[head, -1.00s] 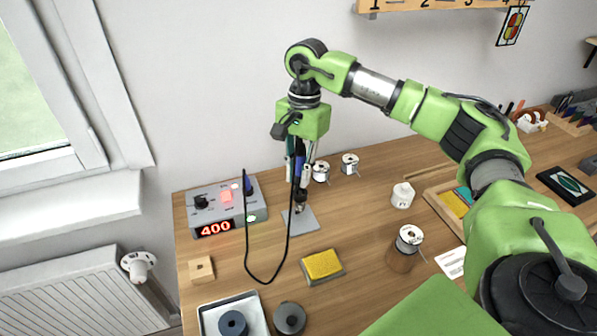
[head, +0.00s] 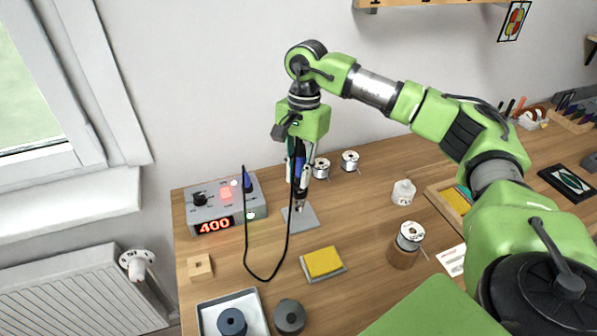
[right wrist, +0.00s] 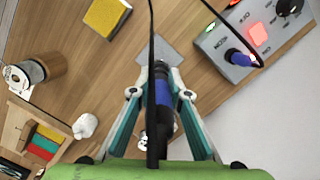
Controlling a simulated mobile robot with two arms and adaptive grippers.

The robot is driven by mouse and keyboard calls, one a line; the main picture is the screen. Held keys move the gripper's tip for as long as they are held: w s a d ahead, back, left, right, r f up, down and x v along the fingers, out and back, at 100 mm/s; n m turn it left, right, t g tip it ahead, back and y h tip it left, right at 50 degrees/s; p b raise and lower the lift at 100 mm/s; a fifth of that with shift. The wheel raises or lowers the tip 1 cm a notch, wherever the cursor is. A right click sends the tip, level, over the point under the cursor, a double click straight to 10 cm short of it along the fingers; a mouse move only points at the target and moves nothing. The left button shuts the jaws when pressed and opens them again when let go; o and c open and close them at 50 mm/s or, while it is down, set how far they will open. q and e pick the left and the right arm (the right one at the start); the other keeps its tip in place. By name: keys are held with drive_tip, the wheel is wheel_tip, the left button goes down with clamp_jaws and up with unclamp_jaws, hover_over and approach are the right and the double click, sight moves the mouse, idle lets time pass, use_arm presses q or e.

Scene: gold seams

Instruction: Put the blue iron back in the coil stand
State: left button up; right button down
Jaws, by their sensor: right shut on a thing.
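My right gripper (head: 300,174) points down over the back left of the bench and is shut on the blue iron (head: 299,152). The iron hangs upright, tip down, its blue handle between the fingers; it also shows in the right wrist view (right wrist: 162,93). Below it is the grey base plate of the coil stand (head: 306,220), also seen in the right wrist view (right wrist: 151,50). The coil is hard to make out behind the iron and fingers. I cannot tell whether the tip is inside it. My left gripper is not in view.
The soldering station (head: 232,202) reading 400 stands left of the stand. A black cable (head: 246,225) loops down in front.

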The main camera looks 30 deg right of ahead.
sight(299, 147)
drive_tip(key=shift+f+b, duration=0.55)
drive_tip(key=shift+f, duration=0.25)
drive_tip(key=c, duration=1.4)
unclamp_jaws()
drive_tip(key=shift+o, duration=0.2)
drive_tip(key=shift+r+p, duration=2.3)
drive_tip(key=shift+r, duration=1.25)
